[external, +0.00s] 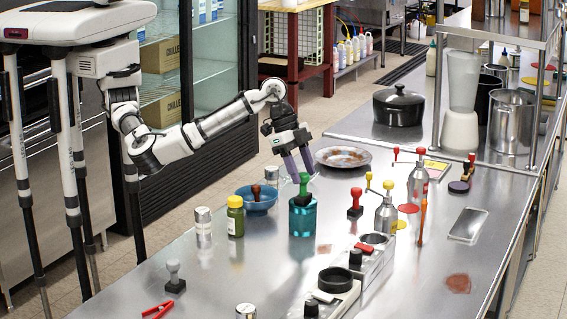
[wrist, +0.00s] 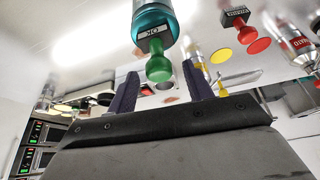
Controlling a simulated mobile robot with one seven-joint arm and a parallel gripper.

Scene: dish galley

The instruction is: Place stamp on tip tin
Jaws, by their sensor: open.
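A stamp with a green handle (external: 304,181) and a dark base stands upright on top of the teal tip tin (external: 303,220). In the wrist view the green handle (wrist: 158,66) points towards me, its dark base carries an "OK" label, and the tin (wrist: 152,14) is behind it. My gripper (external: 304,176) is open and empty, with its two dark fingers angled down at the stamp. In the wrist view the handle lies just past and between the fingertips (wrist: 161,82), with gaps on both sides.
A blue bowl (external: 257,203) with a brown-handled stamp and a green jar (external: 235,218) stand left of the tin. A red-handled stamp (external: 355,205) and metal bottles (external: 385,217) stand right. A plate (external: 343,157) lies behind. A grey-handled stamp (external: 174,278) stands at front left.

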